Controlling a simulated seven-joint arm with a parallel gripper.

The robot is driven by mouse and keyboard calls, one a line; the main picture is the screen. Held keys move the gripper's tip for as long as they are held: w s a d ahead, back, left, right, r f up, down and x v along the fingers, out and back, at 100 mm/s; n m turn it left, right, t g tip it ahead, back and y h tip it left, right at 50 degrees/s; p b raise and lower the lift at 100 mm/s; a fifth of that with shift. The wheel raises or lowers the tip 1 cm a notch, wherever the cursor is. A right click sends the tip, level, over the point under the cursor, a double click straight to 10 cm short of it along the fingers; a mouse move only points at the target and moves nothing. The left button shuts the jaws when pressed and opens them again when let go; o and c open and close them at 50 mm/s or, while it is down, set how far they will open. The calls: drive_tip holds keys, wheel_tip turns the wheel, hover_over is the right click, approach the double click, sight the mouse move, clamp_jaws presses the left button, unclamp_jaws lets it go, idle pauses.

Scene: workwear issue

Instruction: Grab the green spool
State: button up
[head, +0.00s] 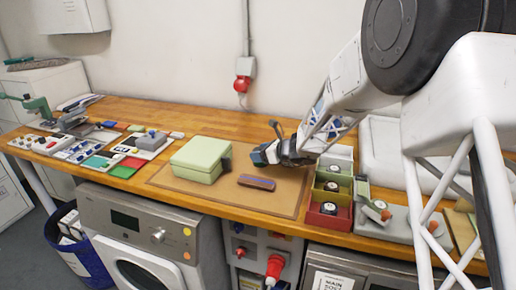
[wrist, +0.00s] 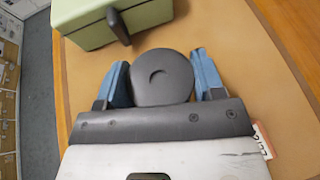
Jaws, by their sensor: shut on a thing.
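My gripper (head: 264,155) is above the brown mat, to the right of the pale green box. In the wrist view its two blue fingers (wrist: 163,80) stand on either side of a dark grey round thing (wrist: 162,78) with a crescent mark, and the gripper is shut on it. I see no green on this round thing, so I cannot tell whether it is the green spool. Dark round pieces with white tops (head: 330,208) sit in small grey, green and red bins on the right. No clearly green spool shows.
The pale green box (head: 201,158) with a dark latch stands on the mat (head: 284,204). A blue and brown brush-like block (head: 257,183) lies in front of my gripper. Trays of small parts (head: 78,148) are at the left. The counter's front edge (head: 160,205) is close.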

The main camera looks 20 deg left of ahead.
drive_tip(key=shift+s+d+r, duration=0.1)
drive_tip(key=shift+s+d, duration=0.4)
drive_tip(key=shift+s, duration=0.4)
drive_tip(key=shift+s+d+r, duration=0.1)
drive_tip(key=shift+s+d, duration=0.45)
drive_tip(key=shift+s, duration=0.4)
drive_tip(key=shift+s+d+r, duration=0.1)
drive_tip(key=shift+s+d, duration=0.4)
drive_tip(key=shift+s, duration=0.4)
